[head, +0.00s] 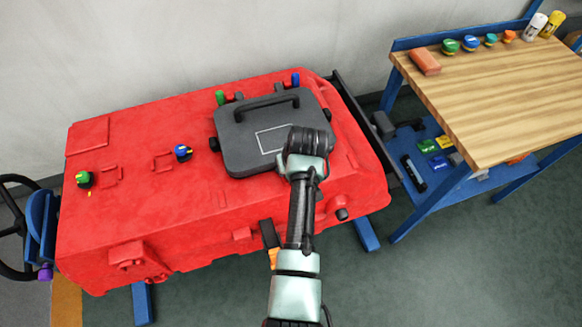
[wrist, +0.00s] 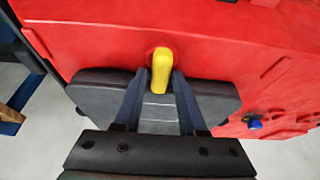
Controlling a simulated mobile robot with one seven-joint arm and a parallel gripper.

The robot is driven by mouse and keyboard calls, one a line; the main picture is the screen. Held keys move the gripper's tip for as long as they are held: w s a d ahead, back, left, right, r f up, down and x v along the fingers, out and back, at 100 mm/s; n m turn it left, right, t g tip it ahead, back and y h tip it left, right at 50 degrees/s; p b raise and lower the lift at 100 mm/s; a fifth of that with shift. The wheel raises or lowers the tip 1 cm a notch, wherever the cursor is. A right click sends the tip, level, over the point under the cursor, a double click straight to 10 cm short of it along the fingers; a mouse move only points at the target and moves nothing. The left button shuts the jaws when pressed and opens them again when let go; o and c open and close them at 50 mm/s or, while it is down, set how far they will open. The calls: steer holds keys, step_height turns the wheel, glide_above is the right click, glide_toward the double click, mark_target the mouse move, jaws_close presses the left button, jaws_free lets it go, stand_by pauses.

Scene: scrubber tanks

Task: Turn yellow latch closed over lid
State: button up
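The dark grey lid (head: 245,155) lies flat on the red tank (head: 130,220) in the head view, with a handle along its far side. In the wrist view the lid (wrist: 100,92) is below the yellow latch (wrist: 161,70). The latch pivots on the red tank by the lid's edge, and its free end appears over the lid; contact cannot be told. My gripper (wrist: 160,78) is open, with one finger on each side of the latch and the latch between the tips. In the head view my gripper (head: 300,165) hides the latch.
Green (head: 221,97) and blue (head: 295,79) latches stand at the lid's far edge. A blue-topped knob (head: 182,152) and a green-topped knob (head: 83,178) sit on the tank's left. A wooden workbench (head: 490,100) with small items stands at the right.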

steer(key=v, duration=1.3)
stand_by(0.4)
steer(key=w+r+m+t, duration=0.15)
steer(key=r+t, duration=0.25)
steer(key=r, duration=0.6)
steer(key=w+r+t+h, duration=0.1)
steer(key=w+r+t, duration=0.3)
steer(key=r, duration=0.7)
steer(key=w+r+m+t, duration=0.1)
steer(key=r+t, duration=0.4)
steer(key=r, duration=0.5)
steer(key=s+a+r+t, duration=0.1)
steer(key=s+r+t, duration=0.4)
steer(key=s+r, duration=0.3)
steer(key=s+r+m+t, duration=0.1)
steer(key=s+r+t, duration=0.4)
steer(key=r, duration=1.2)
steer(key=s, duration=0.3)
steer(key=shift+s+a, duration=0.3)
steer(key=shift+a, duration=0.1)
